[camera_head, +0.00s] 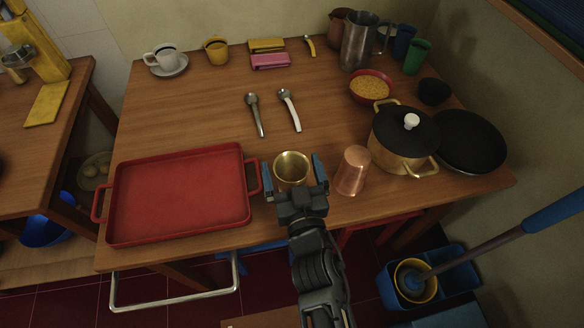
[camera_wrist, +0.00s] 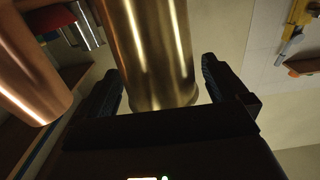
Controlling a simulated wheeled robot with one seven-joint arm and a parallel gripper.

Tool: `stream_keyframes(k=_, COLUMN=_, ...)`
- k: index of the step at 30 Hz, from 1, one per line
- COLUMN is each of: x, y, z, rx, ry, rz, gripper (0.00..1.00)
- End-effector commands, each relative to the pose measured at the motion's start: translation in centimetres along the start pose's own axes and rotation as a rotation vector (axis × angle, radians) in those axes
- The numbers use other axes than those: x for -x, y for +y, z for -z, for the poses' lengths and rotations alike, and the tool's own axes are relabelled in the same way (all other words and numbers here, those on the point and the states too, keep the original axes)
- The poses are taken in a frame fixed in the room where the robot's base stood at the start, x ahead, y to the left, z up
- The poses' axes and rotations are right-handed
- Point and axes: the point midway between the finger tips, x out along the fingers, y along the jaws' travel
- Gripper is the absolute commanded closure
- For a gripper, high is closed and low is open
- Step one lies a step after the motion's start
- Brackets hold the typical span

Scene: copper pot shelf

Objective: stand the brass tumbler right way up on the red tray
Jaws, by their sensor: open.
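The brass tumbler (camera_head: 291,160) stands on the table near the front edge, just right of the red tray. My gripper (camera_head: 294,176) is open, with one finger on each side of the tumbler. In the wrist view the brass tumbler (camera_wrist: 157,50) shows between the spread fingers (camera_wrist: 165,90), with a gap at each side. The tumbler's base is hidden from the head view by my gripper. The red tray (camera_head: 180,193) is empty and lies flat at the table's front left.
A copper tumbler (camera_head: 352,172) stands close to the right of my gripper, and a lidded pot (camera_head: 403,140) stands beyond it. Two spoons (camera_head: 289,110) lie behind the brass tumbler. The tray's right handle (camera_head: 255,177) lies close to my left finger.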

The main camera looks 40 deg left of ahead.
Motion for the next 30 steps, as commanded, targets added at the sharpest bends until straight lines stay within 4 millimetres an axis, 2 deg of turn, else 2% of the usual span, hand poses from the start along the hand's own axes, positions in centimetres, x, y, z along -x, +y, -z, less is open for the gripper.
stream_keyframes(k=1, x=0.0, y=0.0, z=0.5, rx=0.0, ry=0.0, rz=0.0, gripper=0.0)
stream_keyframes(k=5, x=2.0, y=0.0, z=0.3, rx=0.0, ry=-0.002, rz=0.0, gripper=0.0)
stream_keyframes(k=12, x=7.0, y=-0.1, z=0.2, rx=-0.001, ry=-0.002, rz=0.0, gripper=0.0)
stream_keyframes(k=18, x=10.3, y=-0.1, z=0.1, rx=0.0, ry=-0.001, rz=0.001, gripper=0.0)
stream_keyframes(k=24, x=11.9, y=0.0, z=0.1, rx=0.0, ry=0.0, rz=0.0, gripper=0.0)
stream_keyframes(k=30, x=12.1, y=0.0, z=0.2, rx=0.001, ry=0.001, rz=0.0, gripper=0.0)
